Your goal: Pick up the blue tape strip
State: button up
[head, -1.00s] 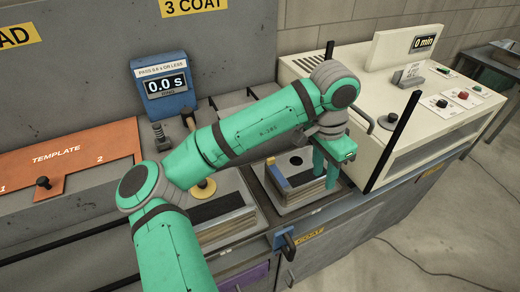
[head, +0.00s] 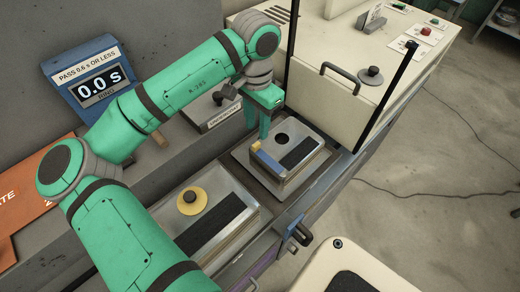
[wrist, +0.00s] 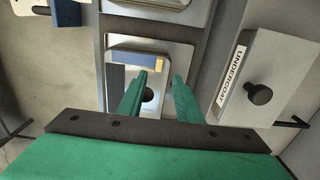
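The blue tape strip (head: 268,164) lies along the left end of a grey metal plate (head: 312,160), with a small yellow piece at its end. In the wrist view the blue strip (wrist: 136,57) lies across the far end of the plate, beyond my fingertips. My gripper (head: 257,128) is pointing down above the back left part of the plate, apart from the strip. In the wrist view my gripper (wrist: 162,84) is open, with nothing between its two green fingers. The plate's dark hole shows partly behind one finger.
A block marked UNDERCOAT (wrist: 252,85) with a black knob stands beside the plate. A cream box (head: 345,60) with upright black posts stands behind and to the right. A blue clamp (head: 289,226) sits on the front edge.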

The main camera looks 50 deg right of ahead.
aim_at(256, 144)
jog(key=shift+s+f, duration=0.1)
jog(key=shift+f, duration=0.4)
jog(key=shift+a+f, duration=0.25)
jog(key=shift+f, duration=0.2)
notch_tip(256, 144, down, 3)
jog(key=shift+a+f, duration=0.15)
jog(key=shift+f, duration=0.65)
jog(key=shift+c, duration=0.6)
grip_shut()
